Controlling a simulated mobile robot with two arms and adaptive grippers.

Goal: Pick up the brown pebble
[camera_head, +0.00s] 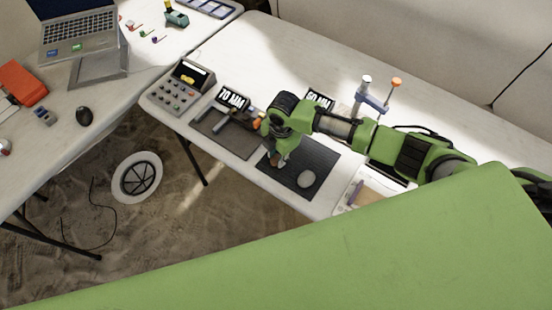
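My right gripper (278,156) comes in from the right and points down over the dark mat (323,164) near the table's front edge. A small brown shape, which looks like the brown pebble (274,161), is at its fingertips and partly hidden by the gripper. The fingers are too small and covered to tell whether they are open or shut on it. A pale grey stone (306,180) lies on the same mat to the right of the gripper, apart from it. My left gripper is out of view.
Left of the gripper is another dark mat (232,141) with dark tools near a "70 MM" sign (233,98). A grey keypad device (181,88) stands farther left. Behind my arm are a "60 MM" sign (320,99) and a blue stand (372,101) with orange and white knobs.

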